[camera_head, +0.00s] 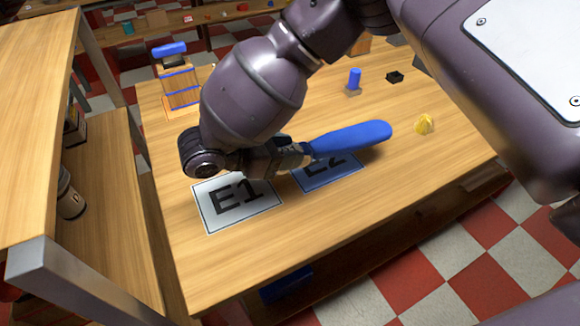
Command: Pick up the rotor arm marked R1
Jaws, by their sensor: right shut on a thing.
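My right gripper (303,152) is shut on the near end of a blue paddle-shaped rotor arm (355,138). The rotor arm points right and covers part of the blue mat marked E2 (325,181). I cannot tell how high it is above the mat or table. No R1 marking is readable on it in this view. The white mat marked E1 (218,216) lies to the left, partly under my wrist in the picture. My left gripper is not in view.
Wooden shelving (30,110) stands at the left. The table's front is clear.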

